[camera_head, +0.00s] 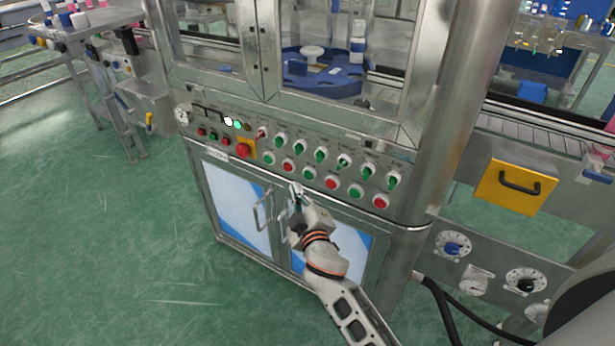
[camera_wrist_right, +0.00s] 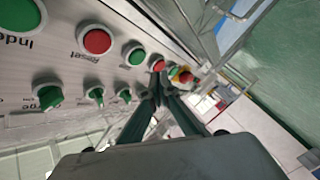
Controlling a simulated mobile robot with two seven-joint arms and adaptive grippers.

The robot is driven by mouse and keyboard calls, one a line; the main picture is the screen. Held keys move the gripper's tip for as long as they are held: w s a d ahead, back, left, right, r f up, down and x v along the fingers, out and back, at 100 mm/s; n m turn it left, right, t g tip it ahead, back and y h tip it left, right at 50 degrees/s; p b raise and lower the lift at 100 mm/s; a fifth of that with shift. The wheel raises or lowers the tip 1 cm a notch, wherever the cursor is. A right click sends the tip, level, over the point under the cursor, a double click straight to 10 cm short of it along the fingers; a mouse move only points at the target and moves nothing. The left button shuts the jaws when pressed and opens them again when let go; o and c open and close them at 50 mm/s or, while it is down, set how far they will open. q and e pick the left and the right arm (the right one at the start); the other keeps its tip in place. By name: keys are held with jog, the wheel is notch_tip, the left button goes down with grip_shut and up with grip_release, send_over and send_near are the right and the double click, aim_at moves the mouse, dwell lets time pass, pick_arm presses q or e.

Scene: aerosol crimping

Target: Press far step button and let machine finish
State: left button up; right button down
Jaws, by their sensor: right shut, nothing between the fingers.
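The control panel (camera_head: 300,160) on the machine front has a lower row of round green and red push buttons. These include a left green button (camera_head: 268,160), a red button (camera_head: 288,166), a green button (camera_head: 309,173) and a right red button (camera_head: 380,202). The labels are too small to tell which one is the step button. My right gripper (camera_head: 296,190) is shut and empty, just below the left part of this row. In the right wrist view its dark fingertips (camera_wrist_right: 160,92) come together near the far end of the row; contact cannot be told. My left gripper is out of view.
A row of selector knobs (camera_head: 321,155) runs above the buttons. A red emergency stop (camera_head: 243,150) on a yellow plate sits left of them. A door handle (camera_head: 263,210) sticks out below. A blue turntable (camera_head: 325,78) is behind the glass.

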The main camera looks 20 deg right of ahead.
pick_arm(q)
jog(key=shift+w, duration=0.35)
pick_arm(e)
jog(key=shift+s+a, duration=0.7)
jog(key=shift+a, duration=0.2)
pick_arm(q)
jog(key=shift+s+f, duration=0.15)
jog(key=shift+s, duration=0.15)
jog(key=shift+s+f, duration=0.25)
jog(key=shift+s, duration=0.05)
